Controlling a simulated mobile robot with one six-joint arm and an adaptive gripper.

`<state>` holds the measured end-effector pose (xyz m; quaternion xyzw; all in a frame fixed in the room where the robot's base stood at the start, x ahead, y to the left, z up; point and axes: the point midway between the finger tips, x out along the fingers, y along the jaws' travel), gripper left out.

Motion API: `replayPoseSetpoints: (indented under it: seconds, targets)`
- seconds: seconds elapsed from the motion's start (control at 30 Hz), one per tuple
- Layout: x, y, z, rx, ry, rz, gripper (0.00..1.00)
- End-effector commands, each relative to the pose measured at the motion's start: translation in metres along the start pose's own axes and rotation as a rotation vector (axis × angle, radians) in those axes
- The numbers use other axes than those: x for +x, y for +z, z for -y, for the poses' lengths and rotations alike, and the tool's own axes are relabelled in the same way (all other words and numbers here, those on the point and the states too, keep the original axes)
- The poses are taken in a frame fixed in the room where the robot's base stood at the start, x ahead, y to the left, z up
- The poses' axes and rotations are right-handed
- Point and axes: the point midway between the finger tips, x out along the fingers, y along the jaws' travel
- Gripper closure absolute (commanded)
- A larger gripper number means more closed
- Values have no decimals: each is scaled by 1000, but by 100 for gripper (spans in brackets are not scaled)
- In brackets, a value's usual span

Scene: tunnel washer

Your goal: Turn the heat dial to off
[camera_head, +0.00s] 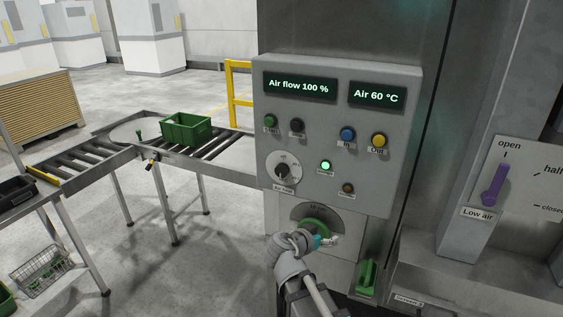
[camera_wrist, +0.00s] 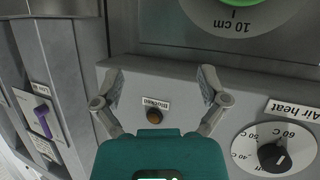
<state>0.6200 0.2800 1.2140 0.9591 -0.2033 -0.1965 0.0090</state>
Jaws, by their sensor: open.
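The heat dial (camera_head: 284,170) is a black knob on a round white scale, low on the left of the grey control panel. In the wrist view the dial (camera_wrist: 274,155), labelled "Air heat", shows upside down at the lower right, with 40, 50 and 60 °C marks. Its exact setting is hard to read. My gripper (camera_head: 334,240) is below the panel, to the right of and lower than the dial, in front of a green knob.
The display (camera_head: 376,95) reads "Air 60 °C"; another (camera_head: 299,87) reads "Air flow 100 %". Several buttons and a lit green lamp (camera_head: 326,165) share the panel. The green knob (camera_head: 313,228) sits below. A purple lever (camera_head: 493,186) is at right; a roller conveyor (camera_head: 210,145) at left.

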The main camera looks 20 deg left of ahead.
Motion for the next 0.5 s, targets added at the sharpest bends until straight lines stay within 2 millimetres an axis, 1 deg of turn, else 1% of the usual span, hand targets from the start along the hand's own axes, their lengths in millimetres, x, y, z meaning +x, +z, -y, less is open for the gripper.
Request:
replayPoseSetpoints:
  seconds: [0.03,0.2,0.3,0.4,0.5]
  targets:
    - [-18,-16,15,19,-33,-43,7]
    - [-72,-49,59,99,-153,-186,7]
    - [-104,-64,81,142,-226,-254,7]
    - [-130,-75,97,178,-288,-304,7]
    - [-149,-82,109,204,-335,-336,7]
